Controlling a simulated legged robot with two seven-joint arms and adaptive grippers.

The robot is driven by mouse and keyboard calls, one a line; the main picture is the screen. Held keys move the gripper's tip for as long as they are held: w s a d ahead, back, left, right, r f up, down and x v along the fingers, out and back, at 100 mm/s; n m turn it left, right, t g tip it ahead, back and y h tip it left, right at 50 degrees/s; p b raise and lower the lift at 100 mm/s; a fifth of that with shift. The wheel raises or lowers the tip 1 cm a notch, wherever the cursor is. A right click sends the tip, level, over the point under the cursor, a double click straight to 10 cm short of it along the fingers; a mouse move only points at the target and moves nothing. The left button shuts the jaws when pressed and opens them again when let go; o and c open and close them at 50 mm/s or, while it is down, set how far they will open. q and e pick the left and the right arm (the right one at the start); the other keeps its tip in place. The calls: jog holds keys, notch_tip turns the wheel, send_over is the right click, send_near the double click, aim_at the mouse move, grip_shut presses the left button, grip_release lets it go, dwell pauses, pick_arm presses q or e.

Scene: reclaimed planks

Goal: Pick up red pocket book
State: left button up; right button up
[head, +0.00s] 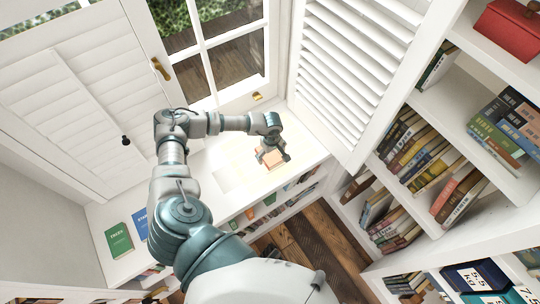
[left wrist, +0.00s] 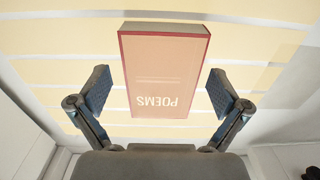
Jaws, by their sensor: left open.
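The pocket book (left wrist: 160,75) looks salmon-orange in bright light, with a red edge and the word POEMS upside down in the left wrist view. In the head view the book (head: 270,160) lies on the white window-side shelf top, partly hidden under my gripper. My left gripper (head: 272,153) is over it, pointing down. In the left wrist view the open gripper (left wrist: 159,92) has one pad on each side of the book, with a gap to both sides. My right gripper is not in view.
A green book (head: 118,240) and a blue book (head: 140,223) lie further left on the same shelf top. A white shutter (head: 345,75) stands close behind to the right. Bookcases with several books (head: 415,150) fill the right. The shelf top around the book is mostly clear.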

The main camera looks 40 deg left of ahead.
pick_arm(q)
jog(key=shift+a+f, duration=0.2)
jog(key=shift+f, duration=0.05)
jog(key=shift+a+f, duration=0.1)
jog(key=shift+a, duration=0.15)
jog(key=c, duration=1.1)
jog(key=shift+d, duration=0.2)
jog(key=shift+c, duration=0.5)
